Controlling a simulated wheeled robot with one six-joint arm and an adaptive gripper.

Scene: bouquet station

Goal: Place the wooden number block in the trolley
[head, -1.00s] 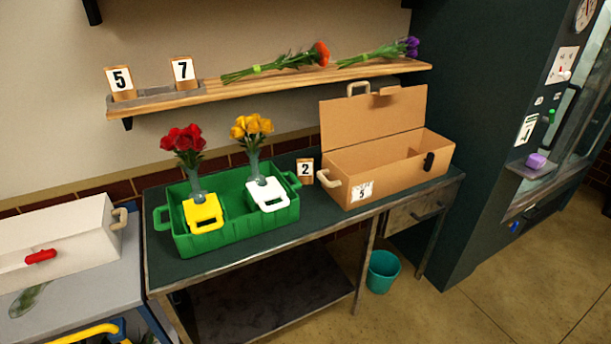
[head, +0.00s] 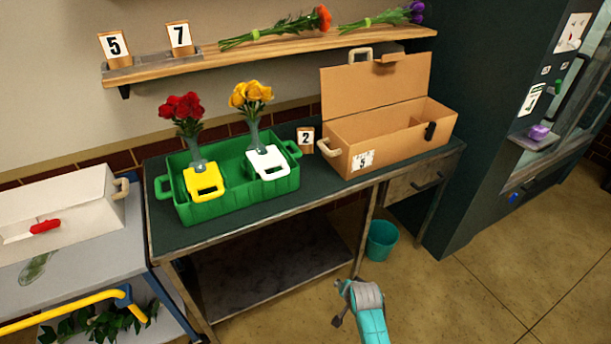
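A wooden number block marked 2 (head: 306,140) stands upright on the dark workbench (head: 215,231), between the green crate and the open cardboard box. The trolley (head: 93,253), with a grey top, blue frame and yellow handle, is at the left beside the workbench. My gripper (head: 339,304) shows at the bottom, low in front of the workbench and away from the blocks. It is small and seen from behind, so its opening is unclear.
The green crate (head: 239,203) holds two flower vases in yellow and white holders. The cardboard box (head: 384,153) stands open at the right. A white box (head: 62,205) takes up much of the trolley top. A teal bin (head: 382,240) is on the floor, and floor at right is free.

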